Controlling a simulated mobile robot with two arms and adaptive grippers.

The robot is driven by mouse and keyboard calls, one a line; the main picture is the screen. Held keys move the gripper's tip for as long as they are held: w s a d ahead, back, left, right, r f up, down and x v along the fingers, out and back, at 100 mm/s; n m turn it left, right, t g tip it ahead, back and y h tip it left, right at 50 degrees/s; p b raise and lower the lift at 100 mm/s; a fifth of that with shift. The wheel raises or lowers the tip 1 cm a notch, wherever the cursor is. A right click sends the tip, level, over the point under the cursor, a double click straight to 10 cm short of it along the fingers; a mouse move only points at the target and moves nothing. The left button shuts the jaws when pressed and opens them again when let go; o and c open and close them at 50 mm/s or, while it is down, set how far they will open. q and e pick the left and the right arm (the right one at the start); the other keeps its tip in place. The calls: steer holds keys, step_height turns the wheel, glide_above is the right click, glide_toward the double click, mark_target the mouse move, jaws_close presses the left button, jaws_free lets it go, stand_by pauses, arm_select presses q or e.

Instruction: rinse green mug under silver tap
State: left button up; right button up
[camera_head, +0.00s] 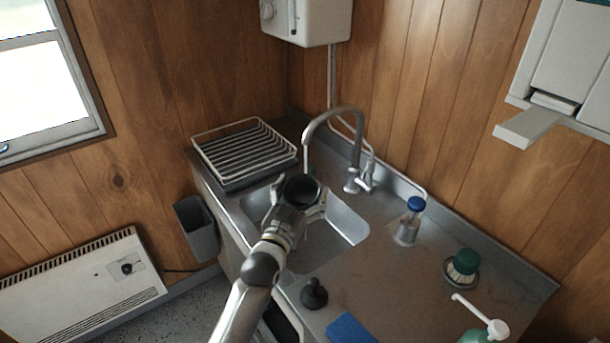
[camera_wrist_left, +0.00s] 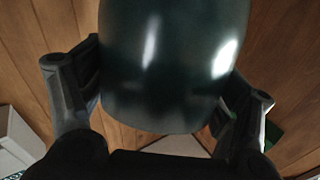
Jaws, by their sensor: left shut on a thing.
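The dark green mug (camera_head: 302,188) is over the sink (camera_head: 345,222), its open mouth facing up. My left gripper (camera_head: 300,203) is shut on the mug. In the left wrist view the glossy dark mug (camera_wrist_left: 175,65) fills the middle, between the two fingers of the gripper (camera_wrist_left: 165,100). The silver tap (camera_head: 335,110) arches from the back of the sink, with its spout end just above the mug. A thin pale line like a water stream runs from the spout toward the mug. My right gripper is not in view.
A dish rack (camera_head: 245,155) stands left of the sink. Right of it are a blue-capped bottle (camera_head: 409,222), a green-topped brush (camera_head: 462,266) and a pump bottle (camera_head: 485,330). A black plunger (camera_head: 314,293) and blue sponge (camera_head: 350,329) are at the front. A grey bin (camera_head: 198,230) hangs at left.

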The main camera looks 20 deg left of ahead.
arm_select(q)
steer(key=s+r+p, duration=0.2)
steer(key=p, duration=0.1)
steer(key=shift+s+d+r, duration=0.15)
steer(key=shift+s+r, duration=0.05)
steer(key=shift+r, duration=0.1)
steer(key=s+r+p, duration=0.1)
steer(key=s+p, duration=0.1)
steer(key=shift+d+r+p, duration=0.1)
steer(key=shift+r+p, duration=0.05)
steer(key=shift+p, duration=0.2)
steer(key=shift+s+r, duration=0.15)
steer(key=shift+s, duration=0.15)
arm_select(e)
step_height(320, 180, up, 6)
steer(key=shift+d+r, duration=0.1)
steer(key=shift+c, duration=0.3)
